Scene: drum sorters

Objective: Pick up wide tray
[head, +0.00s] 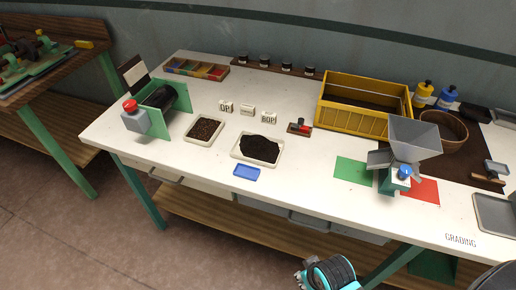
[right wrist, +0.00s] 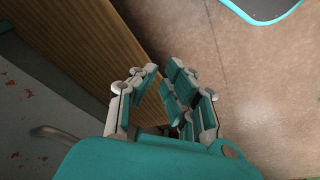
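Several trays lie on the white bench. A white tray (head: 234,153) with a heap of black material sits at the front middle and is the wider of two filled trays. The smaller white tray (head: 191,137) to its left holds brown grains. A bare grey tray (head: 496,214) lies at the right edge, partly cut off. No label shows which is the wide tray. My right gripper (right wrist: 160,78) is open and empty in the right wrist view, with a wooden board and the floor beyond its fingers. My left gripper is not in view.
A green drum stand (head: 152,112) is at left, a yellow crate (head: 365,119) at back, and a grey hopper (head: 414,138) at right. Lettered blocks (head: 247,110) stand behind the trays. A wooden shelf (head: 240,222) runs below.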

